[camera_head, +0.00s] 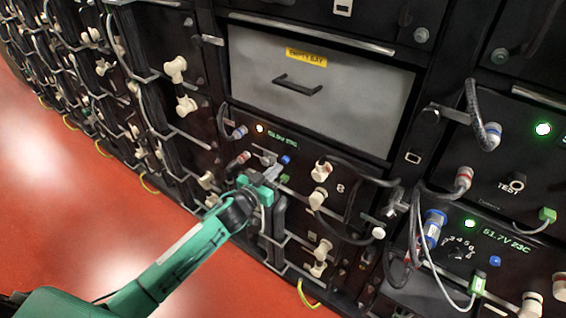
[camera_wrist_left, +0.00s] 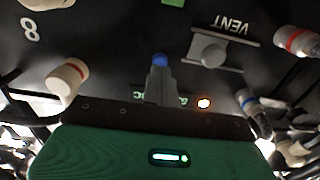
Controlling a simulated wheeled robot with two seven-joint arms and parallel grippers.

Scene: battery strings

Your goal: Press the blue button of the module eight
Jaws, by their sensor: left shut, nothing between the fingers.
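Module eight (camera_head: 312,222) is a black front panel with a white "8", an amber light and green display text. Its small blue button (camera_head: 285,159) shows just up and right of my left gripper (camera_head: 275,170). In the left wrist view the blue button (camera_wrist_left: 160,59) lies right at the tip of the shut, empty left gripper (camera_wrist_left: 158,70). The fingertips overlap the button's lower edge in that view; I cannot tell whether they touch it. The green wrist body hides part of the panel and its display text. My right gripper is not in view.
A VENT knob (camera_wrist_left: 210,50) sits beside the button. White-and-red connectors (camera_head: 320,198) and looped cables (camera_head: 365,175) crowd the panel's right. A grey empty bay drawer (camera_head: 345,105) is above. Another module (camera_head: 480,255) stands right. Red floor (camera_head: 60,210) is clear at left.

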